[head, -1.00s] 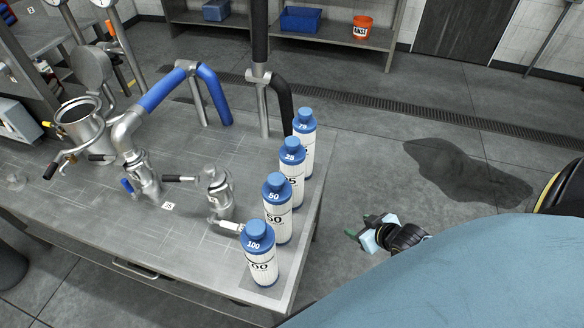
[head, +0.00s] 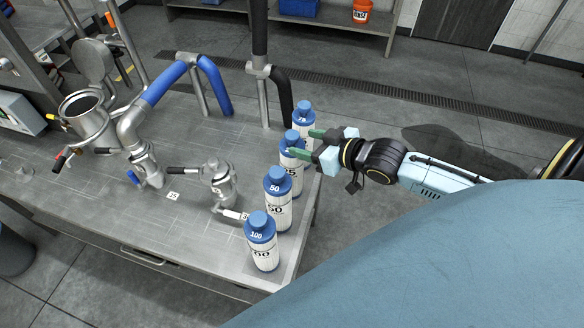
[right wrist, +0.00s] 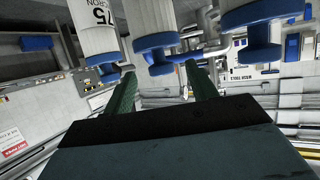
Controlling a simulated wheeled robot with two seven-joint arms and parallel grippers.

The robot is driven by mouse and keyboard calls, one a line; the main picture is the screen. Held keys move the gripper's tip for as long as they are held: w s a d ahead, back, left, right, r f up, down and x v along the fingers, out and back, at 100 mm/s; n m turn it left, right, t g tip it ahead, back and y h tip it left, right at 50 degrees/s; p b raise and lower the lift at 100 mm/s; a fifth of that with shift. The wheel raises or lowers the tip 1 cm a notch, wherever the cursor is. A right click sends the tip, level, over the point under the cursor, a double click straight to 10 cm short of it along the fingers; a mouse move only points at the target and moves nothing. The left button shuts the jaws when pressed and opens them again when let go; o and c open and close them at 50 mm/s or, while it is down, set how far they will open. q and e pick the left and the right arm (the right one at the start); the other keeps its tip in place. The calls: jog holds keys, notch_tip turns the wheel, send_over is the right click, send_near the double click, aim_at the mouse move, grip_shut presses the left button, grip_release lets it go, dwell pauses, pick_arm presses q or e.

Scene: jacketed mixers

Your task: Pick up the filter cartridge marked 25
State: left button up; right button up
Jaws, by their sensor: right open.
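The filter cartridge marked 25 (head: 290,176) is a white cylinder with a blue cap. It stands upright in a row on the table, between the 75 cartridge (head: 304,122) and the 50 cartridge (head: 278,210). My right gripper (head: 295,142) is open, its green fingers reaching from the right to the 25 cartridge's upper part. The near finger partly hides its label. In the right wrist view, where things look inverted, the 25 cartridge (right wrist: 150,18) appears ahead between the open fingers (right wrist: 160,70); contact cannot be told. My left gripper is not in view.
The 100 cartridge (head: 264,258) stands at the row's front end. A metal valve fitting (head: 219,185) and blue-sleeved pipework (head: 165,82) stand left of the row. The table (head: 110,215) ends just right of the cartridges; open floor lies beyond.

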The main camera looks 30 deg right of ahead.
aim_at(295, 142)
jog(key=shift+x, duration=3.75)
jog(key=shift+s+f, duration=0.1)
jog(key=shift+s, duration=0.05)
grip_shut()
